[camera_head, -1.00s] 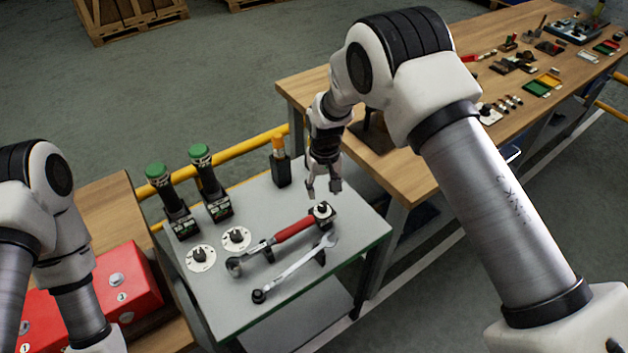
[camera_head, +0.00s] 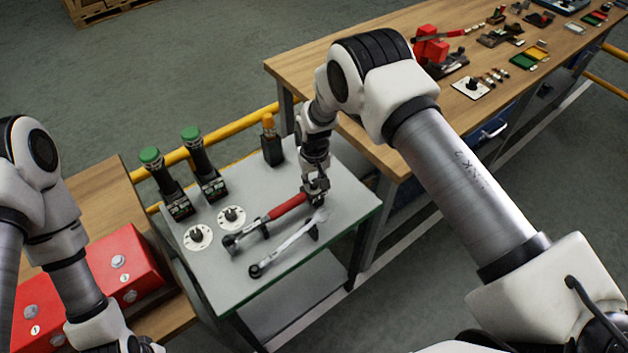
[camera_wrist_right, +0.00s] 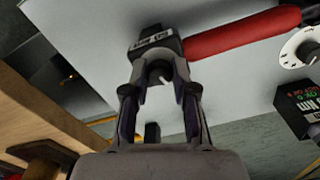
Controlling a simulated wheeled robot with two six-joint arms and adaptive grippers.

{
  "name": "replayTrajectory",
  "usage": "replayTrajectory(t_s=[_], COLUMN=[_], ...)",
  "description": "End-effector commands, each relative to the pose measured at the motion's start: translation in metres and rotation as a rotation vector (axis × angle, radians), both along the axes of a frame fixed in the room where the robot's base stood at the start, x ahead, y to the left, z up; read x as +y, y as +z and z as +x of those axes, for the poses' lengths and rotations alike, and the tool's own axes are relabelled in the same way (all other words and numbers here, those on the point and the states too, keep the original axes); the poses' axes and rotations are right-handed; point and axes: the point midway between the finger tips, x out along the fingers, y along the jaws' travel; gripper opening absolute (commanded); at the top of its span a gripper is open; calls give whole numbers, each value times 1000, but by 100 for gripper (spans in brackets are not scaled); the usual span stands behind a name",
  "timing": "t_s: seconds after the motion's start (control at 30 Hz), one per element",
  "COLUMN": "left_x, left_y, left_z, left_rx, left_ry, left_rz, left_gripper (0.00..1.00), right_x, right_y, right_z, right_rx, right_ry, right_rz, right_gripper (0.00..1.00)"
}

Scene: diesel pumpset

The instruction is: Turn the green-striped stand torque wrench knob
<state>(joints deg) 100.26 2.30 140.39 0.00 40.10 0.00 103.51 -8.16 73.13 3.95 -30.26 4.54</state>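The torque wrench (camera_head: 287,207) with a red handle lies on a stand on the grey table. It also shows in the right wrist view (camera_wrist_right: 240,33). At its handle end a dark block with a label (camera_wrist_right: 154,42) carries a small dark knob (camera_wrist_right: 160,72) with a white mark. My right gripper (camera_head: 316,190) points down over this end and hides the knob in the head view. In the right wrist view its fingers (camera_wrist_right: 160,78) are apart, one on each side of the knob; contact is not clear. My left gripper is out of view below.
A silver open-end wrench (camera_head: 287,246) lies in front of the torque wrench. Two white dials (camera_head: 231,217) (camera_head: 198,236), two green-capped tools (camera_head: 204,163) (camera_head: 166,184) and an orange-topped item (camera_head: 271,140) stand close by. A wooden workbench (camera_head: 385,150) is behind right.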

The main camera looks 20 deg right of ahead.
Motion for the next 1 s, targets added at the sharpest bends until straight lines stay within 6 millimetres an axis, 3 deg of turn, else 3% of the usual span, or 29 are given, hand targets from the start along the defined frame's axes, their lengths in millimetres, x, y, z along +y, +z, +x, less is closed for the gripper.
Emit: replayTrajectory(t_s=[0.47,1.0], left_x=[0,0], left_y=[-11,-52], left_z=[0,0], left_rx=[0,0], left_ry=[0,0], left_rz=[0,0], left_gripper=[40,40], right_x=[0,1], right_y=[-3,-4], right_z=[0,0], right_rx=[-1,-1], right_ry=[-58,-424], right_rz=[0,2], right_gripper=[0,0])
